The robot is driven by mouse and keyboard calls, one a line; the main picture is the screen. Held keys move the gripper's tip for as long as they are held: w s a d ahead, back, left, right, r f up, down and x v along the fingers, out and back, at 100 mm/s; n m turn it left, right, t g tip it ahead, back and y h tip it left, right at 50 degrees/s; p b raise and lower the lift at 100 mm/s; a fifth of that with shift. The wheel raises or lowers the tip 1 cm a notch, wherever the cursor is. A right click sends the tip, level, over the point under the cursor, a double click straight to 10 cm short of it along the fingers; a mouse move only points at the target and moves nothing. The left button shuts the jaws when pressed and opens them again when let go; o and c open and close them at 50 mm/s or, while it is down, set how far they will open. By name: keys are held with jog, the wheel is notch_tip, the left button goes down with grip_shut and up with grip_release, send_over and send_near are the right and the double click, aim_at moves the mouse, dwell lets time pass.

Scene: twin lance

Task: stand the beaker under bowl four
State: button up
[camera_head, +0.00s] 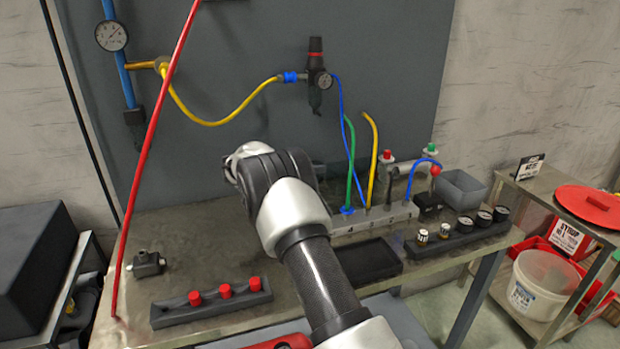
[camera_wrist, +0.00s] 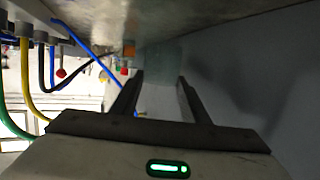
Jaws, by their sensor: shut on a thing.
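My gripper (camera_wrist: 160,78) shows in the wrist view, its two dark fingers reaching away from the camera. It is shut on a pale, see-through thing (camera_wrist: 162,58), which looks like the beaker; its outline is faint. In the head view my arm hides the gripper and what it holds. A grey block (camera_head: 382,219) with number marks, a 4 at its left end, stands on the bench right of my arm. Green and yellow tubes rise from it. I cannot make out bowl four; my arm covers part of the area behind the block.
A black tray (camera_head: 370,262) lies before the block. A rack with red caps (camera_head: 212,300) stands front left, a small dark fitting (camera_head: 147,264) behind it. A gauge row (camera_head: 463,237) and grey bin (camera_head: 461,188) stand right. A red pole (camera_head: 152,150) slants across the left.

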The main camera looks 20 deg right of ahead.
jog(key=shift+f+b, duration=0.4)
jog(key=shift+f, duration=1.3)
jog(key=shift+f, duration=0.15)
jog(key=o, duration=1.1)
jog(key=shift+o, duration=0.2)
jog(key=p+v, duration=0.1)
jog(key=v, duration=1.1)
jog(key=shift+s, duration=0.1)
